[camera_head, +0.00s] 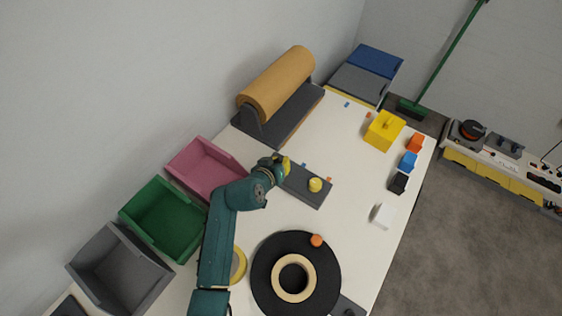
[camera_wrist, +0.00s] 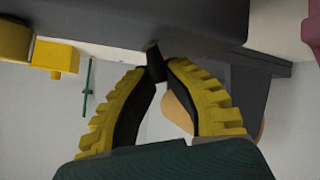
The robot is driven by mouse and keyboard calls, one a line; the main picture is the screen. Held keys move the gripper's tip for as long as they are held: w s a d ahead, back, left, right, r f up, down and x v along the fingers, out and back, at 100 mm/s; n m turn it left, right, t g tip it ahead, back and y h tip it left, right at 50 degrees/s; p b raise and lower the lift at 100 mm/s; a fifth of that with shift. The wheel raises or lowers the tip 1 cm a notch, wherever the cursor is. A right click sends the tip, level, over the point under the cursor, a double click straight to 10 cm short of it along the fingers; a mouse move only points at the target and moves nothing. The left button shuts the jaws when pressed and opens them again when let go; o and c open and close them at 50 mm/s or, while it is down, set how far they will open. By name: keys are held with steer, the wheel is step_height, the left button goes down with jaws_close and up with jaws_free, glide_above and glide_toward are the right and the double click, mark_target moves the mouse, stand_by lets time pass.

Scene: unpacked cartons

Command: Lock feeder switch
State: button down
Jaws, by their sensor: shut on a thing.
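A dark grey switch box (camera_head: 303,186) lies on the white table. A short yellow round knob (camera_head: 315,184) stands on its right part. My gripper (camera_head: 284,164) is over the box's left end in the head view. In the wrist view the box (camera_wrist: 195,18) fills the top, and my yellow ribbed fingers (camera_wrist: 157,72) are closed around a small dark lever (camera_wrist: 153,55) that sticks out of it. The yellow knob (camera_wrist: 14,40) shows at the left edge there. In the head view the lever is hidden by my gripper. I cannot tell the lever's exact position.
A brown paper roll (camera_head: 277,82) on a grey stand is behind the box. Pink (camera_head: 203,168), green (camera_head: 163,217) and grey (camera_head: 118,268) bins line the left. A black disc (camera_head: 268,250) with a tape ring lies in front. A yellow block (camera_head: 384,130) and small blocks stand right.

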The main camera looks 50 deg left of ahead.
steer(key=shift+f, duration=0.2)
steer(key=c, duration=1)
jaws_free()
steer(key=shift+r, duration=0.1)
steer(key=shift+c, duration=0.2)
steer(key=shift+r, duration=0.15)
steer(key=v, duration=1.2)
steer(key=shift+w, duration=0.1)
